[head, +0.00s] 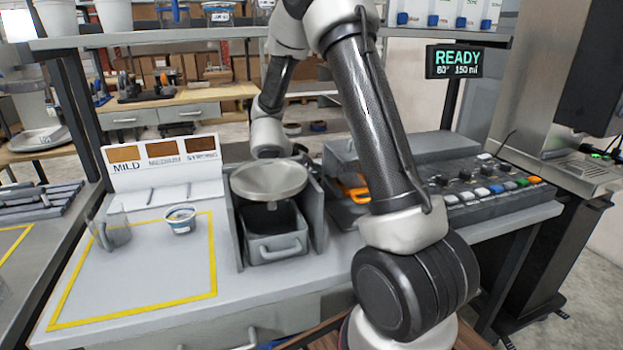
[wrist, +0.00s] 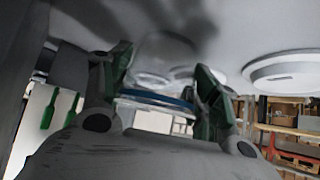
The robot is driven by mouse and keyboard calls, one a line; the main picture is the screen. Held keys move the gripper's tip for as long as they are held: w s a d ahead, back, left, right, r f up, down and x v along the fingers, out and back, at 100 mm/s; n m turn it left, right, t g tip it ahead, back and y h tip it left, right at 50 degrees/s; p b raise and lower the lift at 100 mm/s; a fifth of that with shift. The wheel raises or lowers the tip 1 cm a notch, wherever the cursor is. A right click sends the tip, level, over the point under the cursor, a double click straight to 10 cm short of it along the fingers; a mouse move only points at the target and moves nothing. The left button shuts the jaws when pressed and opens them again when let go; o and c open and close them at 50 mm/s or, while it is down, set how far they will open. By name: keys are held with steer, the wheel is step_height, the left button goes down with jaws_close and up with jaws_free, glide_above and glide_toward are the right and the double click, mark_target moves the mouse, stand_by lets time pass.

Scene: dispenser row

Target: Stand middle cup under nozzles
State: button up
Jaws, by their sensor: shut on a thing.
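In the wrist view my gripper (wrist: 162,92) has its dark green finger pads on both sides of a thing with a pale body and a blue band (wrist: 160,98). It is shut on this thing, which looks like a cup; its full shape and tilt are hard to tell. Round pale fittings, perhaps nozzles, show close above; the clearest is a white ring (wrist: 285,66) at right, apart from the thing. In the head view my gripper and the held thing are hidden behind the arm and equipment.
In the head view, a clear jug (head: 115,232) and a small blue-labelled tub (head: 182,222) stand on the yellow-outlined area. A button panel (head: 490,190) is at right. The display (head: 456,62) reads READY.

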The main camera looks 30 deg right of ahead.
steer(key=shift+c, duration=0.4)
step_height(320, 180, up, 10)
steer(key=shift+a, duration=0.15)
